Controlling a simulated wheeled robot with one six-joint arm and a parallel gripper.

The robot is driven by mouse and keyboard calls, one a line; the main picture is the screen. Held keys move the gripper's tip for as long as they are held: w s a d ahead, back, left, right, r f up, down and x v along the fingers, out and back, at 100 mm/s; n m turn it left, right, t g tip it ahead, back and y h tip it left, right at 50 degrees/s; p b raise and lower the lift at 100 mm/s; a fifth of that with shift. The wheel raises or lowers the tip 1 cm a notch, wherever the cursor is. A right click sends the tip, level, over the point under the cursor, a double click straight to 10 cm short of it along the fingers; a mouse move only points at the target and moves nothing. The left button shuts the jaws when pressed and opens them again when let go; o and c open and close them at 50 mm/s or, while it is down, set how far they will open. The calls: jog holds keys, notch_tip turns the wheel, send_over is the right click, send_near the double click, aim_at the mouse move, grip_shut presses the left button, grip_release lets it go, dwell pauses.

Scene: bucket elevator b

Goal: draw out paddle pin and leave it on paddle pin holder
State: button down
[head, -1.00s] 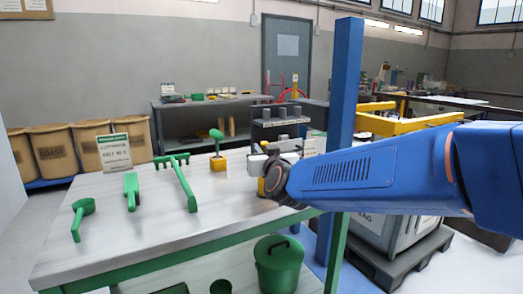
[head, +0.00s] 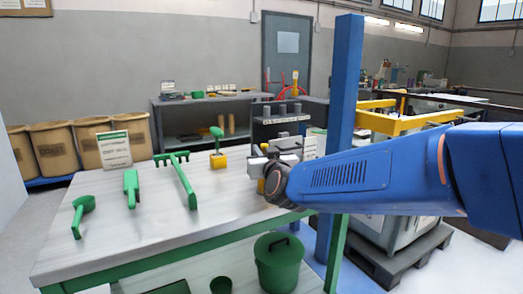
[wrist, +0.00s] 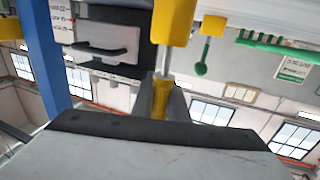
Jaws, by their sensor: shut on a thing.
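My gripper (wrist: 160,98) is shut on the yellow end of the paddle pin (wrist: 160,97) in the wrist view. The pin's thin grey shaft (wrist: 167,60) runs from between the fingers to a yellow block (wrist: 174,18). Whether the shaft's far end is in the block is unclear. In the head view my gripper (head: 272,160) is over the right end of the worktable (head: 150,222), with a yellow block (head: 261,186) partly hidden beside it. Another yellow block (head: 219,163) stands further left with a green-topped piece upright in it. I cannot tell which piece is the paddle pin holder.
Green tools, including a rake (head: 181,180), lie on the table's left part near a sign (head: 114,149). A dark rack with grey pegs (head: 281,125) stands behind my gripper. A blue post (head: 344,130) rises close to my arm. A green bucket (head: 279,265) is below.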

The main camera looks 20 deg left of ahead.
jog(key=shift+f, duration=1.5)
jog(key=c, duration=1.7)
grip_release()
jog(key=shift+o, duration=0.2)
jog(key=shift+s, duration=0.1)
jog(key=v, duration=1.7)
jog(key=shift+s, duration=0.15)
